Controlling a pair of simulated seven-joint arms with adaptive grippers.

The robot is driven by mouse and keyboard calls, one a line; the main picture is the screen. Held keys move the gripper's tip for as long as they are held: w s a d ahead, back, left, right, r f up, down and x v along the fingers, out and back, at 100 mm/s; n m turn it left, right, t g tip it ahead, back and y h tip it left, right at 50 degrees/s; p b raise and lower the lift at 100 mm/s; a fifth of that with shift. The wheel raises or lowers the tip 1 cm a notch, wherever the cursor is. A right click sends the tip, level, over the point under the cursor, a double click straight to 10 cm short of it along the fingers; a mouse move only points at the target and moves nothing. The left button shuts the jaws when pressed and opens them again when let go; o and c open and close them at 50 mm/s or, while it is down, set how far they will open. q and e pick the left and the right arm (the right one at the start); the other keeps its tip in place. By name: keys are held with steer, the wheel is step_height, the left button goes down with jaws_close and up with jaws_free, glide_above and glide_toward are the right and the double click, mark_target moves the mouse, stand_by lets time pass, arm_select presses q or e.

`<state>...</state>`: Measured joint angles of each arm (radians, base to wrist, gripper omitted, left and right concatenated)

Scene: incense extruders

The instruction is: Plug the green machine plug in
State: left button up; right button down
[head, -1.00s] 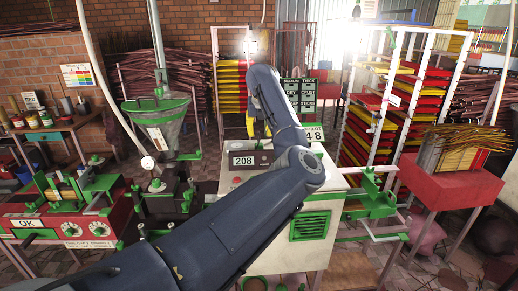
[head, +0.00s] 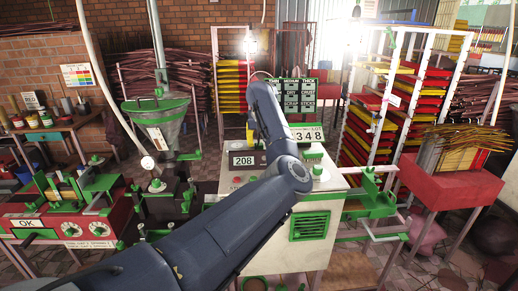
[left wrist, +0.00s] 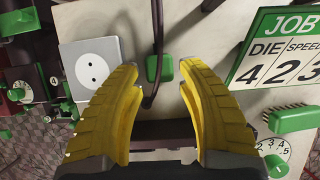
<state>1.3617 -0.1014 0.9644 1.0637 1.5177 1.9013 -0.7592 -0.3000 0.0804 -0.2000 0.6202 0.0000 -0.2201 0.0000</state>
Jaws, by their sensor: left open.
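In the left wrist view, a small green block (left wrist: 165,69) that looks like the plug shows against the pale machine panel. A dark cable (left wrist: 157,25) runs down beside it; I cannot tell whether they join. A grey socket plate (left wrist: 91,70) with a round two-hole outlet is at the left, beside the left finger. My left gripper (left wrist: 160,78) is open, its two yellow fingers on either side of the green block, with nothing visibly held. My right gripper is not in view.
The pale machine cabinet (head: 318,262) stands under my arm. A job sign (left wrist: 285,50), a green brush-like piece (left wrist: 291,119) and a dial (left wrist: 272,150) are at the right of the wrist view. A red machine (head: 75,222) stands at the left, a red stand (head: 452,187) at the right.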

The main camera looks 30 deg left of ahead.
mark_target(259, 145)
arm_select(q)
steer(key=shift+x, duration=1.65)
steer(key=c, duration=0.8)
